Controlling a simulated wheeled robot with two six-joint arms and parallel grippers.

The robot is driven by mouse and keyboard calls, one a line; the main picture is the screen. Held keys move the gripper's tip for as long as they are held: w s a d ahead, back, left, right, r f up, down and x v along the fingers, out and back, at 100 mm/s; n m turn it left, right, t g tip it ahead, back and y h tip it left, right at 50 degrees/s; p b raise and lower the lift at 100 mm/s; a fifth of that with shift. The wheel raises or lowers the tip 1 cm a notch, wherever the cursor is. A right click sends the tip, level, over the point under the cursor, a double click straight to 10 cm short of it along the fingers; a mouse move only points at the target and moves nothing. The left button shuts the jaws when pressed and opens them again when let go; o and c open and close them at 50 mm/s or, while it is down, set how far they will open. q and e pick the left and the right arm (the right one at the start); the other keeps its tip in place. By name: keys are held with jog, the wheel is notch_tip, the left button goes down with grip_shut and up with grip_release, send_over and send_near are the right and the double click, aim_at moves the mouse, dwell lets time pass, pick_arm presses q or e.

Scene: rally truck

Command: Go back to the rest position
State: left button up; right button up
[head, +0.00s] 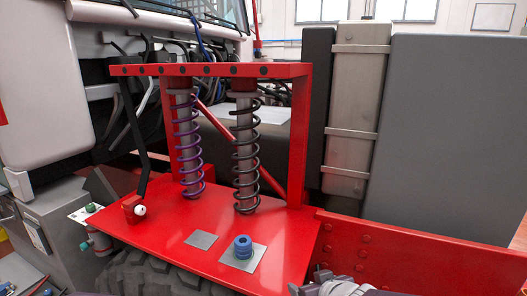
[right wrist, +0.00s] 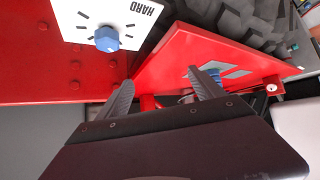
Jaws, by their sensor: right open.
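My right gripper (head: 338,286) shows only in part at the bottom edge of the head view, in front of the red truck frame. In the right wrist view its two fingers (right wrist: 160,77) stand apart with nothing between them. A red deck (head: 170,228) carries two upright shock absorbers, one with a purple spring (head: 188,150) and one with a black spring (head: 245,160). A blue knob (head: 243,246) stands on a grey plate at the deck's front, apart from my gripper. My left gripper is not in view.
The right wrist view shows a white panel (right wrist: 80,18) marked HARD with a blue dial (right wrist: 106,39). A black lever (head: 145,160) and a red post frame (head: 300,120) rise from the deck. A large tyre (head: 150,276) lies below. A grey box (head: 450,140) stands at right.

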jog(key=s+d+f+m+g+h, duration=0.25)
jog(key=s+d+f+g, duration=0.5)
jog(key=s, duration=0.65)
pick_arm(q)
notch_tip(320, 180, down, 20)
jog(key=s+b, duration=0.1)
jog(key=b, duration=1.9)
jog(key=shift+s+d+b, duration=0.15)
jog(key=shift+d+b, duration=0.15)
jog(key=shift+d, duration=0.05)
pick_arm(e)
jog(key=s+f, duration=0.3)
jog(key=f, duration=2.1)
jog(key=shift+s+a+f+m+g+y, duration=0.15)
jog(key=shift+a+f+m+g+y, duration=0.2)
jog(key=shift+a+f+g, duration=0.1)
jog(key=shift+r, duration=0.1)
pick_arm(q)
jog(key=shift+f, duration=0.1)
